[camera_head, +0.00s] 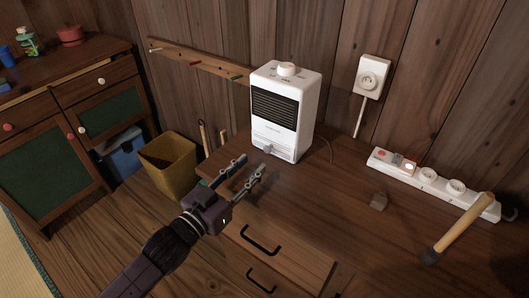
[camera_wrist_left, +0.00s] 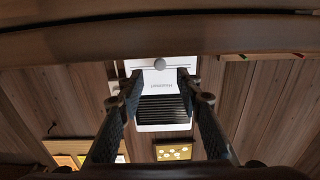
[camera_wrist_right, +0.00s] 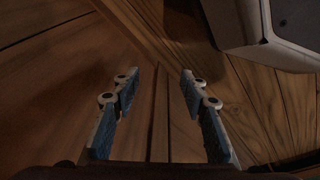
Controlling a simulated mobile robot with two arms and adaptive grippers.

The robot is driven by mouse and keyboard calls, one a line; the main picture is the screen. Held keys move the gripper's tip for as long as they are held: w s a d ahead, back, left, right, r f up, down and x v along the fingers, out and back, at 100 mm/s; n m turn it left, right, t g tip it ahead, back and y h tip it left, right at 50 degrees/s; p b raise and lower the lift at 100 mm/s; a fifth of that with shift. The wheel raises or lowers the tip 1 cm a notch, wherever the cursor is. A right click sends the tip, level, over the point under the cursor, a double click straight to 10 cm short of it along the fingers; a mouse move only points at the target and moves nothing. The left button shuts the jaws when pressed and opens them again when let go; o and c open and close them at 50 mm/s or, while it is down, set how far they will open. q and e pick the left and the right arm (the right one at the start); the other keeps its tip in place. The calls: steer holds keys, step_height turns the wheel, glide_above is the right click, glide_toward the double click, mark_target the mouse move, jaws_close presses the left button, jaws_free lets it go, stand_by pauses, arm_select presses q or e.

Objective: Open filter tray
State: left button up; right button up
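A white heater-like appliance (camera_head: 285,112) with a dark front grille stands on the wooden cabinet top against the wall. Its filter tray (camera_head: 275,146) is the low front part, with a small grey knob (camera_head: 268,150); whether it is fully closed is hard to tell. In the left wrist view the appliance looks upside down, with the knob (camera_wrist_left: 160,64) between the fingers. My left gripper (camera_head: 253,164) is open and empty, just in front of the tray, apart from the knob. My right gripper (camera_wrist_right: 160,77) is open and empty in its wrist view, and outside the head view.
A wall socket (camera_head: 371,78) is behind. A yellow bin (camera_head: 168,163) and a green-panelled cabinet (camera_head: 60,125) stand left. Drawers are below.

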mark_target(266, 151)
arm_select(q)
steer(key=shift+x, duration=3)
arm_select(e)
steer(key=shift+w+a+r, duration=0.1)
steer(key=shift+w+r, duration=0.35)
steer(key=shift+r, duration=0.4)
arm_select(q)
jaws_close()
